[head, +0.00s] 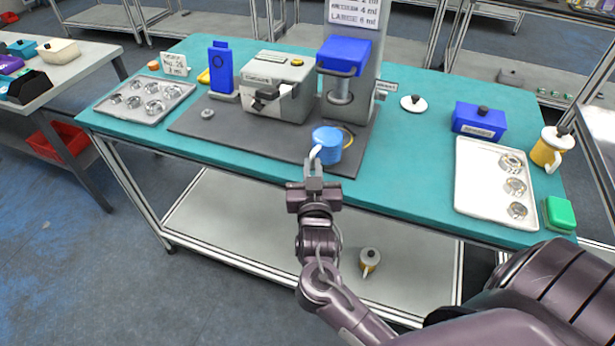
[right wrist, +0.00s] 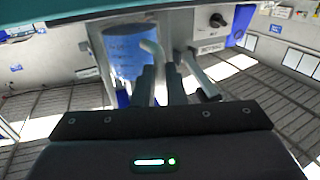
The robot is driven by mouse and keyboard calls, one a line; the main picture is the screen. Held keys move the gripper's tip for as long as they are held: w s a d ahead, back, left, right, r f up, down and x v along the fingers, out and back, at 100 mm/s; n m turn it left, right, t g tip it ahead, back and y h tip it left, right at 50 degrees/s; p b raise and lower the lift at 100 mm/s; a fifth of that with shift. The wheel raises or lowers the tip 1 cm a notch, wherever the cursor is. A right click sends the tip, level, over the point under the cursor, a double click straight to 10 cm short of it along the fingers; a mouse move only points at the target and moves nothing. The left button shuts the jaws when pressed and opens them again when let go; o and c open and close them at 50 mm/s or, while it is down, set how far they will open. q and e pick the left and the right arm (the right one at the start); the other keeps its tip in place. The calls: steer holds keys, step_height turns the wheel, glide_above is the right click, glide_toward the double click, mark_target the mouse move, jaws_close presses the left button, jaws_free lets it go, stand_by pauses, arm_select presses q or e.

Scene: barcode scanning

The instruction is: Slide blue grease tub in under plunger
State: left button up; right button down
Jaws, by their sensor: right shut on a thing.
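The blue grease tub (head: 328,146) stands at the front of the dark base plate, just in front of the press. It has a light handle (head: 315,153) on its near left side. My right gripper (head: 314,171) comes from the front and is shut on this handle. In the right wrist view the tub (right wrist: 126,50) shows beyond the gripper fingers (right wrist: 158,84). The plunger (head: 340,88) hangs under the blue head of the press (head: 343,55), behind the tub. A yellow ring (head: 348,139) on the plate shows partly behind the tub. My left gripper is not in view.
A grey machine (head: 276,88) and a blue upright block (head: 221,70) stand left of the press. A tray of metal cups (head: 146,99) lies at the left. A white tray (head: 480,190), a blue box (head: 479,121) and a yellow jar (head: 549,150) are at the right.

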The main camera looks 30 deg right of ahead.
mark_target(320, 154)
steer(key=shift+w+d, duration=0.3)
steer(key=shift+w, duration=0.1)
steer(key=shift+w+d+f+b, duration=0.1)
steer(key=shift+w+d+b, duration=0.6)
steer(key=shift+d, duration=0.3)
steer(key=shift+w+d+b, duration=0.3)
steer(key=shift+w+d, duration=0.35)
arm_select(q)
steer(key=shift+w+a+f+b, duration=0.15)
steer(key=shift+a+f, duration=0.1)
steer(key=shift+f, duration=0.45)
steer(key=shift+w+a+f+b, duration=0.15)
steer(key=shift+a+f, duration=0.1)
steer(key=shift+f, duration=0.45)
arm_select(e)
steer(key=shift+w+d+f, duration=0.2)
steer(key=shift+w+d, duration=0.45)
steer(key=shift+d, duration=0.1)
steer(key=shift+w+d+f, duration=0.15)
steer(key=shift+w+d, duration=0.45)
steer(key=shift+d, duration=0.1)
arm_select(q)
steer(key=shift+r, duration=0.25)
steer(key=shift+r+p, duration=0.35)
steer(key=shift+p, duration=0.25)
arm_select(e)
steer(key=shift+f, duration=0.1)
steer(key=c, duration=1.4)
jaws_free()
steer(key=shift+f, duration=0.1)
